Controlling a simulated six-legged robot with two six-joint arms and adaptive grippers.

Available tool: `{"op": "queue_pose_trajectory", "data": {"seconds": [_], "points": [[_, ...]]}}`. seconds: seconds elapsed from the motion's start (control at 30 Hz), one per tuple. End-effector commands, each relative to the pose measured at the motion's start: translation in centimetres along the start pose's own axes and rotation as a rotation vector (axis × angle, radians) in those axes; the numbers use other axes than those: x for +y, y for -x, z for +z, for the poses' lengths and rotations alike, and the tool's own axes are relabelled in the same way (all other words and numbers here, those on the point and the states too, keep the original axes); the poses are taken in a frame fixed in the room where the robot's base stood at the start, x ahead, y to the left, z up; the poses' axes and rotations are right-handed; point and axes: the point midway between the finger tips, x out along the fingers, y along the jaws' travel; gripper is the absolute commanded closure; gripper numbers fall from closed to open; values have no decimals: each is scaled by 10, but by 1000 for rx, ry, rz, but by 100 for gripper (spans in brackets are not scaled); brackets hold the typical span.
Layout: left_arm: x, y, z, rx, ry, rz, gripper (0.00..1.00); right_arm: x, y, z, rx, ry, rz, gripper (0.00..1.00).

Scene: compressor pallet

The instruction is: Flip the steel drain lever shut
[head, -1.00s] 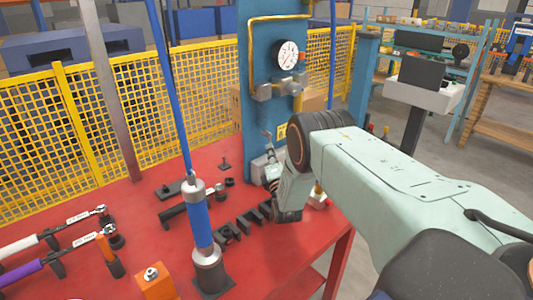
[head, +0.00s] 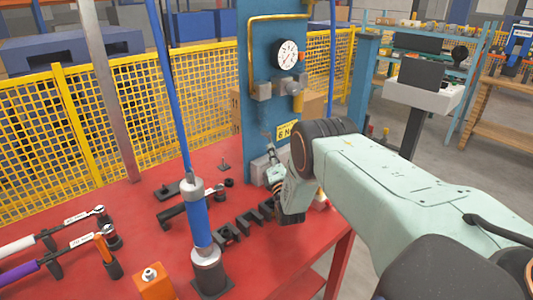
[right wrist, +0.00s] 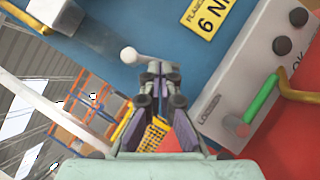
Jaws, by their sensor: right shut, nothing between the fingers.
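In the right wrist view a pale ball knob (right wrist: 128,55) on a short light shaft stands in front of the blue column (right wrist: 95,80); it looks like the steel drain lever. My right gripper (right wrist: 156,68) is shut and empty, with its fingertips beside the shaft, just right of the knob. Whether they touch it I cannot tell. In the head view my right gripper (head: 271,158) is small, in front of the foot of the blue column (head: 258,100), and the lever cannot be made out clearly there. My left gripper is not in view.
A yellow 6 Nm label (right wrist: 208,18) is on the column. A pale box (right wrist: 225,100) with dark knobs and a green handle (right wrist: 260,98) is close on the right. A blue cylinder (head: 200,222) stands on the red table (head: 130,215). A gauge (head: 287,54) sits higher up.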

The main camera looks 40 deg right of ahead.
Motion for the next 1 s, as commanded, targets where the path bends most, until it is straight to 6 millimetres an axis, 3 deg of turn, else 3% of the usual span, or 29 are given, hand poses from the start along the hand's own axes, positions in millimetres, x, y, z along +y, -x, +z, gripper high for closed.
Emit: {"op": "queue_pose_trajectory", "data": {"seconds": [1.0], "points": [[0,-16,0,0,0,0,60,-6,-4,6,-1,149,100,100]]}}
